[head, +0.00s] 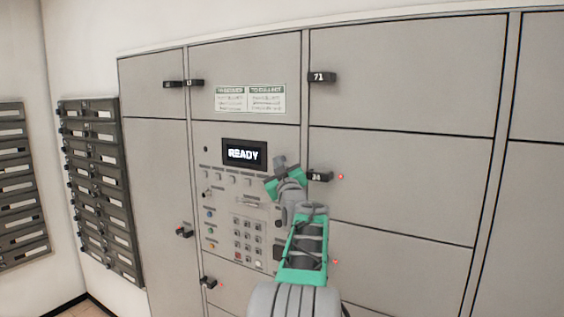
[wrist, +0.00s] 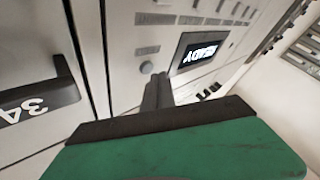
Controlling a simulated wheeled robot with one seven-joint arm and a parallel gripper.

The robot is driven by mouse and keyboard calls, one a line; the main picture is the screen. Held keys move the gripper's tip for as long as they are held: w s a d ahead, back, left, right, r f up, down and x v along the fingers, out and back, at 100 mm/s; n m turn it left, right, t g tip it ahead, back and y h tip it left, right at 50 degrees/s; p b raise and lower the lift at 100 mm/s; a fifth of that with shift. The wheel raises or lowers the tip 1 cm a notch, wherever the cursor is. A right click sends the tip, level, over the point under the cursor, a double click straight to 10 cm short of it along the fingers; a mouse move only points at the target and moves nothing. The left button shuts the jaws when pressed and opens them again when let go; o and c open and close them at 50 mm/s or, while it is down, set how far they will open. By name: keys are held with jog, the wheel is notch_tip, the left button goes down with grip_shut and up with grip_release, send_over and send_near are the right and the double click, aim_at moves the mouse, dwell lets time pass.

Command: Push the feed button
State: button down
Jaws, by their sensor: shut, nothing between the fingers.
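The grey control panel (head: 222,205) has a lit display (head: 244,153) reading READY. A row of small grey buttons (head: 233,180) sits below it under small labels. The labels are too small to read, so I cannot tell which button is the feed button. In the wrist view, a round grey button (wrist: 146,67) beside the display (wrist: 201,52) lies just beyond my fingertips. My gripper (head: 279,162) is shut and empty in front of the panel's right side, and its fingers (wrist: 157,92) point toward that button. I cannot tell whether they touch it. My arm hides part of the panel.
A locker handle (head: 320,176) with a red light (head: 340,177) is close to the right of my gripper. A keypad (head: 248,240) and coloured buttons (head: 210,214) are lower on the panel. Dark mailboxes (head: 105,190) hang at the left.

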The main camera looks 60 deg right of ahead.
jog(key=shift+d, duration=0.25)
jog(key=shift+d, duration=0.35)
dwell(0.5)
dwell(0.3)
jog(key=shift+a+b, duration=0.8)
jog(key=shift+b, duration=0.3)
jog(key=a+b, duration=0.5)
jog(key=shift+s, duration=0.25)
